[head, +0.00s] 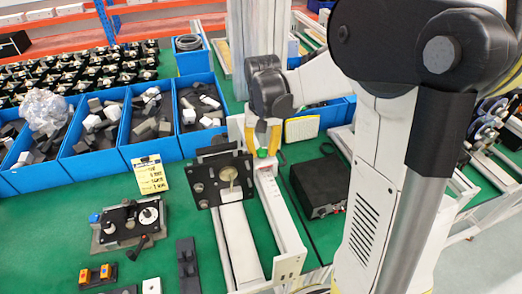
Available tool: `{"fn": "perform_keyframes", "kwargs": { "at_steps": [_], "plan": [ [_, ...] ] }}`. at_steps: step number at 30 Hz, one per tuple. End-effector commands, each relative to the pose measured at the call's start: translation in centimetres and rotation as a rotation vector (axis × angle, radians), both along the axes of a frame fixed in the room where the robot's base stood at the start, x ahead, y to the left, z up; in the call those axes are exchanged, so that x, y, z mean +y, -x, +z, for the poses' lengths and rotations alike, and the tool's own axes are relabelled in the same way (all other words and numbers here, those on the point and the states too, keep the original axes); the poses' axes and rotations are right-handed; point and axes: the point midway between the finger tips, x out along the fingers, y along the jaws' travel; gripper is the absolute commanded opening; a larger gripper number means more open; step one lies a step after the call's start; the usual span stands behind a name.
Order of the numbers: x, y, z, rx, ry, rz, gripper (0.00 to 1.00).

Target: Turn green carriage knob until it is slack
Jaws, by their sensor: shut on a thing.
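The green carriage knob (262,153) shows as a small green spot at the top end of a white rail frame (280,205), in the middle of the head view. My gripper (262,149) points down at it, with its yellow-orange fingers on either side of the knob. The fingers are shut on the knob and hide most of it. How far the knob is turned cannot be seen. A black plate (206,186) with a round brass-coloured part (229,174) stands just left of the rail frame.
Blue bins (150,148) of grey and white parts line the back left. A black box (320,186) sits right of the rail. A yellow note (150,176), a dial fixture (130,222) and orange-topped blocks (97,275) lie left. Green table shows between them.

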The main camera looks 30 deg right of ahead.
Motion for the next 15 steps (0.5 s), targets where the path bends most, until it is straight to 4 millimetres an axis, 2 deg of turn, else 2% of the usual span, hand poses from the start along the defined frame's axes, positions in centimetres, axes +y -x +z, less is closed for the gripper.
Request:
{"fn": "perform_keyframes", "kwargs": {
  "at_steps": [7,10,15],
  "plan": [
    [-0.35,0.13,-0.02,0.002,0.002,0.413,0.00],
    [-0.43,0.14,0.02,0.002,0.002,0.498,0.00],
    [-0.49,0.13,0.05,0.002,0.004,0.521,0.00]
  ]
}}
